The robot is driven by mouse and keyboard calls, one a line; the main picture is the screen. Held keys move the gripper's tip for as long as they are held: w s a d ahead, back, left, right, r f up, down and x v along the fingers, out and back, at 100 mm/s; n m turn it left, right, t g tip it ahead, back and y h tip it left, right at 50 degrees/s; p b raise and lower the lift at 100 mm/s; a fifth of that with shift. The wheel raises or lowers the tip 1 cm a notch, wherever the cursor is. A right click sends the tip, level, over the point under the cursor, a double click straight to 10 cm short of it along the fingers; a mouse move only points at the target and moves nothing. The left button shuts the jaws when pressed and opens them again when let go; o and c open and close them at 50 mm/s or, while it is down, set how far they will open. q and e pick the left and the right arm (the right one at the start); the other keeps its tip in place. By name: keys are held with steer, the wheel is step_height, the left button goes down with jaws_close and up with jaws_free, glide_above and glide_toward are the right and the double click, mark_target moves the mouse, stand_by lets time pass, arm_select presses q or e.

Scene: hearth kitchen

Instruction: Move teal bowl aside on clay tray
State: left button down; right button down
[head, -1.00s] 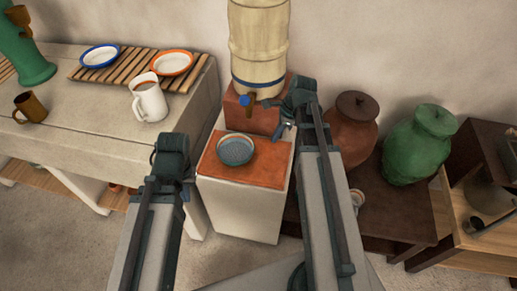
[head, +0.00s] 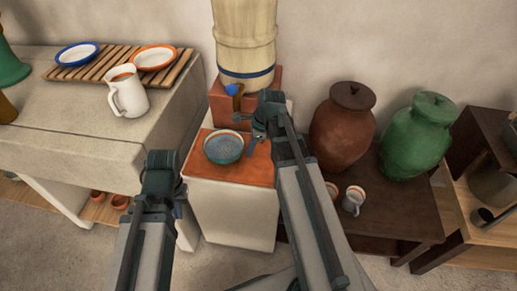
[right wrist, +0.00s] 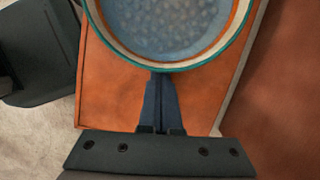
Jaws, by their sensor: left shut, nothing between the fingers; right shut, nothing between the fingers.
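The teal bowl (head: 223,147), speckled blue-grey inside with an orange-brown rim band, sits upright on the clay tray (head: 258,170). The orange tray tops a white block below the barrel's spout. In the right wrist view the bowl (right wrist: 172,25) is at the top, beyond my fingertips, and bare tray (right wrist: 110,95) shows on both sides. My right gripper (head: 257,136) is shut and empty, just right of the bowl; its fingertips (right wrist: 160,78) appear at the bowl's near rim. I cannot tell if they touch. My left gripper (head: 179,200) is shut and empty, left of the white block.
A wooden barrel (head: 246,40) with a blue-handled spout stands on a clay block behind the tray. A white jug (head: 127,92) and slatted rack are on the left counter. A brown jar (head: 342,125), green jar (head: 418,138) and cups stand right on a dark table.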

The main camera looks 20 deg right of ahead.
mark_target(238, 152)
steer(key=shift+w+a, duration=0.25)
steer(key=shift+a, duration=0.35)
steer(key=a, duration=0.1)
steer(key=w+a, duration=0.1)
steer(key=a, duration=0.1)
steer(key=shift+w+a, duration=0.2)
steer(key=shift+d, duration=0.1)
steer(key=shift+d, duration=0.1)
